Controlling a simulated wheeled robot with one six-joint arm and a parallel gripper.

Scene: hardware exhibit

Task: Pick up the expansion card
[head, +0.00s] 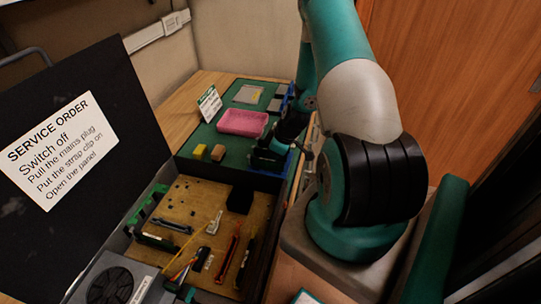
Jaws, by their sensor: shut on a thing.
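My gripper (268,158) is dark with blue parts and points down at the front right of the green mat (215,136), just beyond the open case. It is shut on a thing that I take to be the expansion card. The gripper hides most of what it holds, so its shape and any contact with the mat cannot be told.
A pink tray (242,123) and yellowish blocks (208,153) are on the mat, with a small sign (209,104) at its left edge.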

